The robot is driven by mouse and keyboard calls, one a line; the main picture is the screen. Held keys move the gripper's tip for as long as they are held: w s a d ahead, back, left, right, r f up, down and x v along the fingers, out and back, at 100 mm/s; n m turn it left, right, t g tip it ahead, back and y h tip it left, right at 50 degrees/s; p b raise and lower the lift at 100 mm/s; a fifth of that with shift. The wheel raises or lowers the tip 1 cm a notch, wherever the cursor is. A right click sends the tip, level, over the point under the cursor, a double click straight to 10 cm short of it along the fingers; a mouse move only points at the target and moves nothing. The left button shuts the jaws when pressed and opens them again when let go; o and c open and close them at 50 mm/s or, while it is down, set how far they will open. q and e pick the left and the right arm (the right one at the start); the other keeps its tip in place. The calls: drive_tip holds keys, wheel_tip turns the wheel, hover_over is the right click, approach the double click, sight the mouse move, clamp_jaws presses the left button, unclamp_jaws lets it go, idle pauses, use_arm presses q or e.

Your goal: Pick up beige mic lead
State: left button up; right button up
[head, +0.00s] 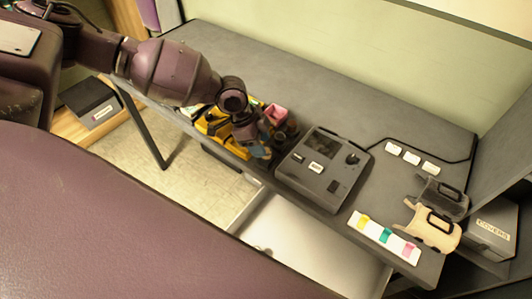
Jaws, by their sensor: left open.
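My left gripper (270,137) reaches in from the upper left and is low over a yellow tray (211,122) on the grey desk. It is open, and its fingers are small and hard to separate from the things around them. A pink item (276,114) and a blue item (259,151) show close to the fingers; I cannot tell whether they touch. I cannot make out the beige mic lead for certain; my wrist hides part of the tray. My right gripper is not in view.
A dark console (319,168) stands right of the tray. Farther right are white blocks (411,158), a white strip with coloured tabs (384,237), a dark pouch (444,196), a beige pouch (433,230) and a box marked COVERS (490,232). An open drawer (300,243) juts below.

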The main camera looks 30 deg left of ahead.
use_arm(q)
drive_tip(key=shift+x, duration=1.7)
drive_tip(key=shift+w+d+r, duration=0.1)
drive_tip(key=shift+d, duration=0.05)
drive_tip(key=c, duration=0.7)
